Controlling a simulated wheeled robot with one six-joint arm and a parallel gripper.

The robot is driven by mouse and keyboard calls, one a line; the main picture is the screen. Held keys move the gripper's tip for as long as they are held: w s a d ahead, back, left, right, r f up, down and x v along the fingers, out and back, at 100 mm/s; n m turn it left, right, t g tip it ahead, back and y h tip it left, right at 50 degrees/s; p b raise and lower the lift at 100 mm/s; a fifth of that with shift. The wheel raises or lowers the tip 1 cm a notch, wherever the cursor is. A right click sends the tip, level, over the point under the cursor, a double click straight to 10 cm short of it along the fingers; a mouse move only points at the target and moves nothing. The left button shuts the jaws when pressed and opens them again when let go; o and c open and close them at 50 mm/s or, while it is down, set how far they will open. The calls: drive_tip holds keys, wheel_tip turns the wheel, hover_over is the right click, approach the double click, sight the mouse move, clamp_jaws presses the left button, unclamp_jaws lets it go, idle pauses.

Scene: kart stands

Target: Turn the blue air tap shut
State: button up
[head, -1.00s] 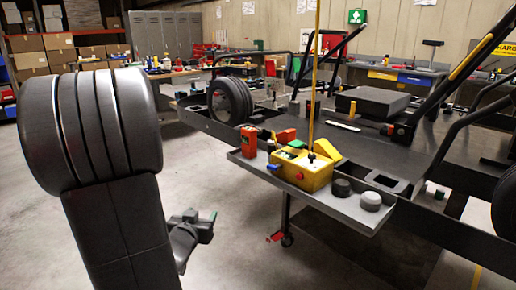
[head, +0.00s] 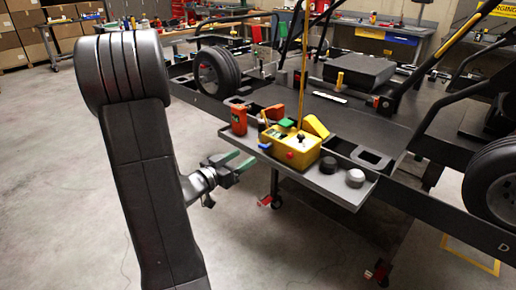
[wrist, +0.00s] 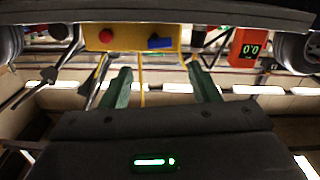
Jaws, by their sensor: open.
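A yellow box (head: 289,146) stands on the grey tray (head: 345,191) at the side of the kart. The blue air tap (head: 264,147) is on the near face of this box, left of a red knob (head: 290,155). In the wrist view, the blue tap (wrist: 160,43) is a small bar lying roughly level on the yellow face, with the red knob (wrist: 105,37) to its left. My gripper (head: 245,162) is open and empty, left of the tray and short of the tap. In the wrist view, my gripper (wrist: 162,73) has its fingers spread, the tap beyond the gap.
An orange-red device (head: 239,120) stands left of the box; in the wrist view its display reads 0.0. Two round knobs, black (head: 328,165) and grey (head: 355,178), sit at the tray's right. A thin yellow pole (head: 311,75) rises behind the box. The floor left of the tray is clear.

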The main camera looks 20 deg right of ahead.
sight(263, 147)
drive_tip(key=x, duration=0.7)
drive_tip(key=shift+w+d, duration=0.15)
drive_tip(key=shift+d, duration=0.15)
drive_tip(key=shift+c, duration=0.2)
